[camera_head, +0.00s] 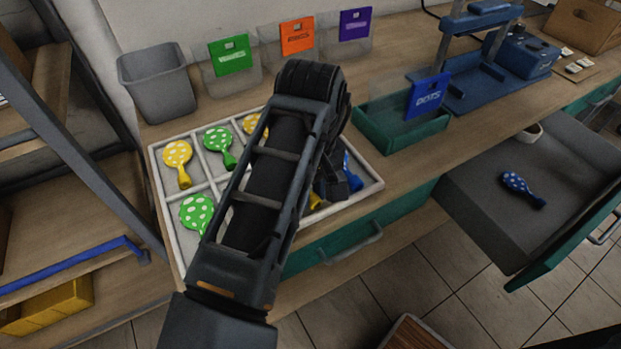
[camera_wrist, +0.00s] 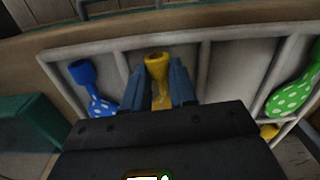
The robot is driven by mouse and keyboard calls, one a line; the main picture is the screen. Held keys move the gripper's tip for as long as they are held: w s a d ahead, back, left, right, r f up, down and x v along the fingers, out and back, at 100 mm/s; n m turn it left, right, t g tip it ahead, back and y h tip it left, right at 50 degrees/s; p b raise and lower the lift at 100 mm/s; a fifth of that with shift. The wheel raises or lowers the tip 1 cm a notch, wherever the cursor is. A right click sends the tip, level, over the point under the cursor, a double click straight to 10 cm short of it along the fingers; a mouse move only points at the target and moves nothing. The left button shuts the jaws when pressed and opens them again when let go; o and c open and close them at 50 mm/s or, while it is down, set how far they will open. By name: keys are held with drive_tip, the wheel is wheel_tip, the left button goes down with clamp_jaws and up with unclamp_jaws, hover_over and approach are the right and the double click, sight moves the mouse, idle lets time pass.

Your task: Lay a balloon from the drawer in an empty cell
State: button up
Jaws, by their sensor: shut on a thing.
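The white divided tray (camera_head: 376,186) lies on the bench under my arm. My gripper (camera_wrist: 157,90) is shut on the neck of a yellow balloon (camera_wrist: 157,62), over a tray cell between two dividers. In the head view my arm hides most of this balloon; a bit of yellow (camera_head: 315,201) shows beside my gripper (camera_head: 333,186). I cannot tell whether the balloon touches the cell floor. A blue dotted balloon (camera_wrist: 91,90) lies in the cell to the left in the wrist view. The open drawer (camera_head: 470,195) at the right holds one blue dotted balloon (camera_head: 522,188).
Other cells hold yellow (camera_head: 177,158) and green (camera_head: 219,146) dotted balloons. In the wrist view, a cell right of the held balloon looks bare (camera_wrist: 237,72). A grey bin (camera_head: 156,84), a teal-based box (camera_head: 402,130) and a blue press (camera_head: 470,85) stand behind.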

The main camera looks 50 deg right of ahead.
drive_tip(key=shift+f, duration=0.1)
drive_tip(key=o, duration=0.9)
wheel_tip(320, 180, up, 3)
drive_tip(key=p, duration=0.4)
drive_tip(key=shift+p, duration=0.35)
wheel_tip(320, 180, up, 2)
drive_tip(key=shift+r+p, duration=0.15)
drive_tip(key=shift+p, duration=0.35)
drive_tip(key=shift+r, duration=2.4)
